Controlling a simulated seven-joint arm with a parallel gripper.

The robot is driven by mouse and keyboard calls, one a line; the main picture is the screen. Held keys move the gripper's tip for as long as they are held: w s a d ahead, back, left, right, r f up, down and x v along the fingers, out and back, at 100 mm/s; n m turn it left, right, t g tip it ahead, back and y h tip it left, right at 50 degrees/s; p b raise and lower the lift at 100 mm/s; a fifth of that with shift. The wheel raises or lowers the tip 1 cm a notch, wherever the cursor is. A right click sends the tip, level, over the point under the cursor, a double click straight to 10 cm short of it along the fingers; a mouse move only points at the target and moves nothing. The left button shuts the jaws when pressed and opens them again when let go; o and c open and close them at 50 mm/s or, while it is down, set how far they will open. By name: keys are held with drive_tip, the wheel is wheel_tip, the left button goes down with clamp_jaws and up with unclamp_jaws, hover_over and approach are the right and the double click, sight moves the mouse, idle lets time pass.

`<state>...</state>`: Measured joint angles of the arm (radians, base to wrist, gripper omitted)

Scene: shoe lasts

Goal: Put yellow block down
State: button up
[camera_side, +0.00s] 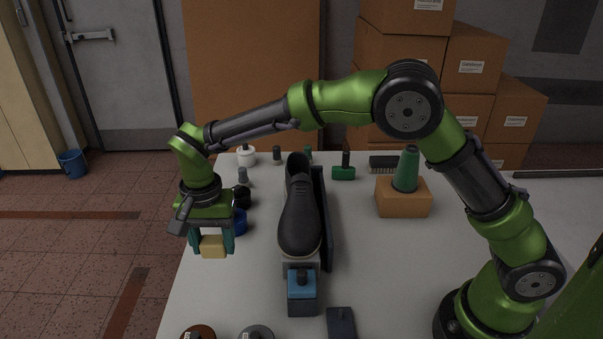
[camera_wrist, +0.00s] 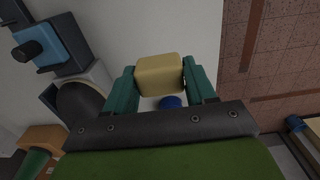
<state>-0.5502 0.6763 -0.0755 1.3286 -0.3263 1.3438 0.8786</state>
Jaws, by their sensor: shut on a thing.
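A pale yellow block (camera_side: 212,246) is held between the teal fingers of my gripper (camera_side: 212,243). In the wrist view the yellow block (camera_wrist: 160,75) sits between the two fingers of my gripper (camera_wrist: 161,80), touching both. In the side view the gripper points down at the left edge of the white table (camera_side: 245,285). The block's height above the table is hard to tell. In the wrist view the block overlaps the table, with the table's edge and the tiled floor to its right.
A black shoe (camera_side: 299,212) lies on a stand mid-table, with a blue-topped block (camera_side: 302,285) before it. A blue round container (camera_side: 238,222) is close behind my gripper. A green cone (camera_side: 406,169) stands on an orange-brown block (camera_side: 403,197) at right. Several small items line the back.

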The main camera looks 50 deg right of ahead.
drive_tip(key=w+d, duration=0.3)
hover_over(229, 266)
wheel_tip(229, 266, down, 6)
drive_tip(key=shift+r, duration=0.2)
drive_tip(key=shift+f, duration=2.2)
drive_tip(key=shift+f, duration=0.1)
drive_tip(key=o, duration=1)
